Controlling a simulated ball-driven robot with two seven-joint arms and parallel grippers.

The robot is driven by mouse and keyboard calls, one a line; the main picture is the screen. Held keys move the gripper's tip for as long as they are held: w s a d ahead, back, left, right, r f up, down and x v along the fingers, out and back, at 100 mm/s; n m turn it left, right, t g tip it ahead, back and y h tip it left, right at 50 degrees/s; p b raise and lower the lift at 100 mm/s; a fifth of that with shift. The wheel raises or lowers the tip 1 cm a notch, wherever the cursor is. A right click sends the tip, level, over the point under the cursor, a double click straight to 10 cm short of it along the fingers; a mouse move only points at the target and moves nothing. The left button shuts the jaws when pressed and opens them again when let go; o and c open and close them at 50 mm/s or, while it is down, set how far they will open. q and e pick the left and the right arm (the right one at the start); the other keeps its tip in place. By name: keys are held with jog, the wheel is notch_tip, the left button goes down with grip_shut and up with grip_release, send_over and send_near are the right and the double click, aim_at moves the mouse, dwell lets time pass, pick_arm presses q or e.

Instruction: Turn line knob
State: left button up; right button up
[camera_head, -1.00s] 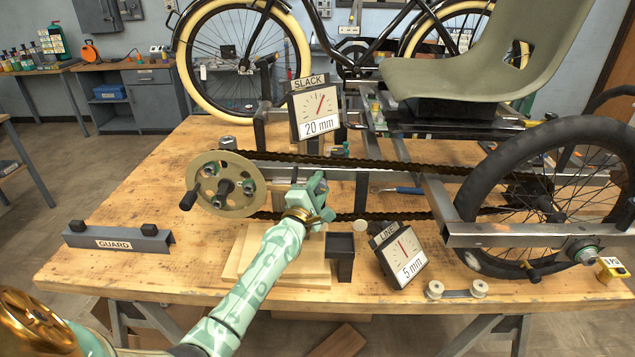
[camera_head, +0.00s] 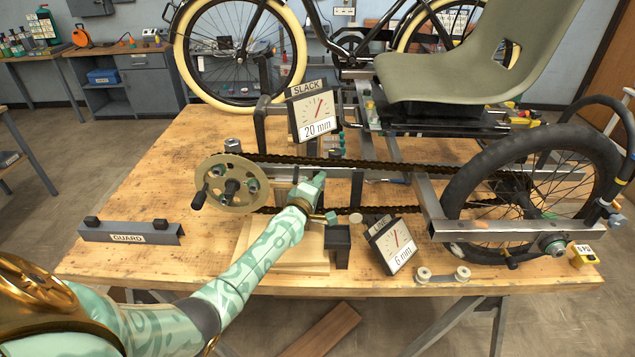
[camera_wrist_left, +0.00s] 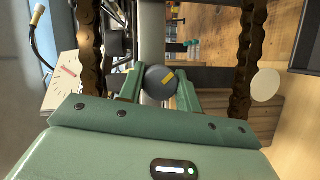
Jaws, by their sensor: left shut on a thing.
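My left gripper (camera_head: 314,188) reaches to the chain area in the middle of the bench, between the chainwheel and the rear wheel. In the head view the hand hides the knob. The LINE gauge (camera_head: 393,245), a white tilted dial, stands right of the gripper and reads 6 mm. The SLACK gauge (camera_head: 314,113) behind reads 20 mm. My right gripper is not in view.
The chain (camera_head: 290,160) runs from the chainwheel (camera_head: 222,190) with its crank handle to the rear wheel (camera_head: 535,185). A GUARD bar (camera_head: 130,234) lies at left. A black block (camera_head: 337,240) and a two-roller piece (camera_head: 443,277) sit near the front edge. The left bench top is mostly clear.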

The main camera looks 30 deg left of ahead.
pick_arm(q)
jog(key=shift+f, duration=0.1)
jog(key=o, duration=1)
jog(key=s+d+p, duration=0.1)
jog(key=s+p, duration=0.1)
jog(key=s, duration=0.6)
jog(key=s+d+r+p, duration=0.1)
jog(key=s+p, duration=0.2)
jog(key=s, duration=0.5)
jog(key=shift+d+r, duration=0.15)
jog(key=shift+d, duration=0.2)
